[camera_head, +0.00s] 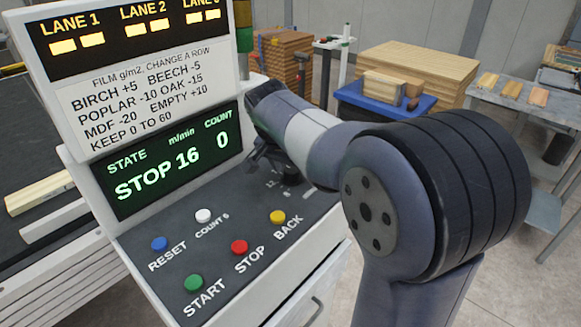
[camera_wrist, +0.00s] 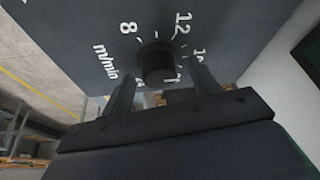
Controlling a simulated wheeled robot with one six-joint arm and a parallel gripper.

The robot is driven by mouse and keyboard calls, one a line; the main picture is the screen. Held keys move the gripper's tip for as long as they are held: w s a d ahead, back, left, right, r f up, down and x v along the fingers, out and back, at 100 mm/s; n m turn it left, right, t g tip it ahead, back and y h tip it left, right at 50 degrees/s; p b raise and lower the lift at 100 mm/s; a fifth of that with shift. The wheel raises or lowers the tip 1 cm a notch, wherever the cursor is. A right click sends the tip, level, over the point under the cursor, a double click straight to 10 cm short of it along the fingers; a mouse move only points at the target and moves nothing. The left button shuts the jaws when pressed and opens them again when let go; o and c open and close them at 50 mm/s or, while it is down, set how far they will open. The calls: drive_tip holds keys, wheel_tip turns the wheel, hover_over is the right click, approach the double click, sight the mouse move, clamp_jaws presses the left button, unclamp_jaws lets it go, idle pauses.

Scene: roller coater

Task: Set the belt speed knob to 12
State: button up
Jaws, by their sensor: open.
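The belt speed knob (camera_wrist: 156,62) is a dark round knob on the dark panel in the wrist view. White marks 8 and 12 are readable around it, with "m/min" beside it; other marks are partly hidden. My gripper (camera_wrist: 162,76) is open, with one finger on each side of the knob; I cannot tell whether they touch it. In the head view my arm covers most of the knob area. The display (camera_head: 170,165) reads STOP, 16 m/min, count 0.
Buttons lie on the panel near the knob: yellow BACK (camera_head: 278,217), red STOP (camera_head: 239,247), green START (camera_head: 194,283), blue RESET (camera_head: 159,243) and white COUNT (camera_head: 203,215). A lane sign (camera_head: 140,95) stands above the display.

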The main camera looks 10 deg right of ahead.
drive_tip(key=shift+c, duration=0.5)
drive_tip(key=c, duration=0.9)
drive_tip(key=shift+n, duration=0.3)
drive_tip(key=n+y, duration=0.1)
drive_tip(key=n, duration=0.1)
drive_tip(key=n+t+p, duration=0.1)
drive_tip(key=n, duration=0.2)
drive_tip(key=shift+s+d+y, duration=0.1)
drive_tip(key=shift+d+y, duration=0.1)
drive_tip(key=shift+y, duration=0.2)
drive_tip(key=n+y, duration=0.2)
drive_tip(key=n, duration=0.4)
drive_tip(key=shift+d+p, duration=0.15)
drive_tip(key=shift+p, duration=0.2)
drive_tip(key=o, duration=1)
